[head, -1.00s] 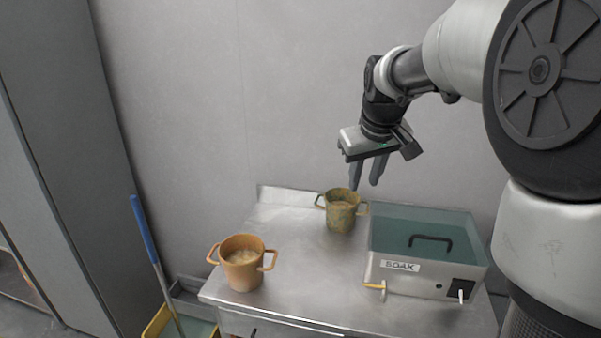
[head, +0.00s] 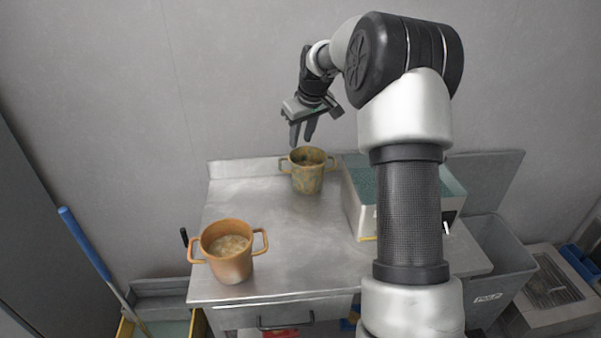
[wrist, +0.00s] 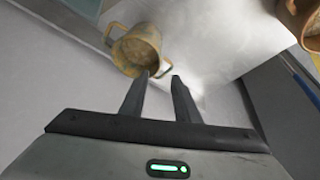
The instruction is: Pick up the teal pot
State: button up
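The pot that best fits the teal pot (head: 308,178) is mottled ochre with grey-green patches and two side handles. It stands upright at the back of the steel table and also shows in the wrist view (wrist: 138,50). My gripper (head: 300,144) is open and empty, fingers pointing down, a little above this pot in the head view. A second pot, orange (head: 229,254), holds pale contents and stands at the front left of the table.
The steel table (head: 278,238) has free room between the pots. A metal soak box (head: 359,209) stands right of the mottled pot, partly hidden by my arm. A wall is close behind. A grey bin (head: 497,262) stands right of the table, and a blue-handled mop (head: 84,243) leans at left.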

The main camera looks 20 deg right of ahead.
send_over(293, 180)
jog(key=s, duration=0.2)
jog(key=f, duration=1.1)
jog(key=shift+w+d+f, duration=0.1)
jog(key=shift+w+d, duration=0.15)
jog(key=shift+p+x, duration=0.45)
jog(key=shift+x, duration=2.3)
jog(key=shift+s+a, duration=0.1)
jog(key=shift+a, duration=0.05)
grip_shut()
